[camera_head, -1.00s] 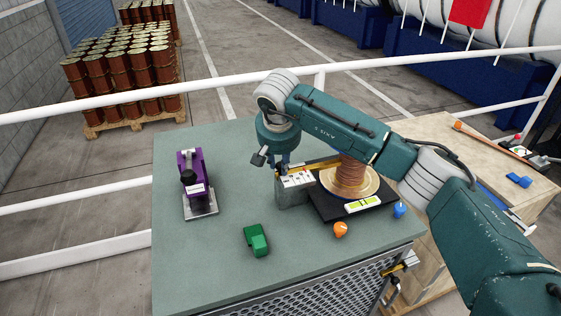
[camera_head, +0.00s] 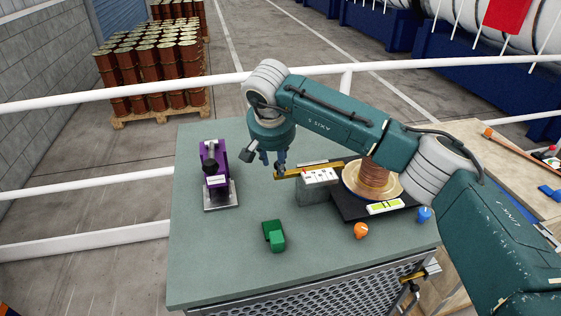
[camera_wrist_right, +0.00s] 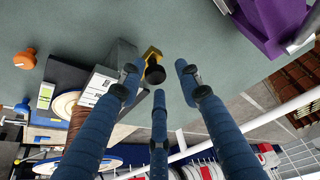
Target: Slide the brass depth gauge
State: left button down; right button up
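The brass depth gauge (camera_head: 287,174) is a yellow bar beside and behind a grey block with a white marked face (camera_head: 319,178). Its end sticks out to the left of the block. In the right wrist view the gauge (camera_wrist_right: 151,52) shows with a round black knob (camera_wrist_right: 154,74). My right gripper (camera_head: 273,163) hangs at the gauge's left end. In the wrist view its blue fingers (camera_wrist_right: 157,80) stand apart around the knob, with gaps visible; contact cannot be told. My left gripper is not in view.
A copper-coloured spool (camera_head: 373,180) sits on a black base right of the block, with a green level (camera_head: 385,207) in front. A purple device (camera_head: 214,166), a green block (camera_head: 274,236), an orange knob (camera_head: 361,230) and a blue knob (camera_head: 424,214) stand on the table. The left front is clear.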

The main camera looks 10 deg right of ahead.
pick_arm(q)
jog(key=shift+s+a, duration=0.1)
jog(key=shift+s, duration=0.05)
pick_arm(e)
jog(key=shift+a+f, duration=0.1)
jog(key=shift+a, duration=0.05)
jog(key=v, duration=1.2)
jog(key=shift+a, duration=0.1)
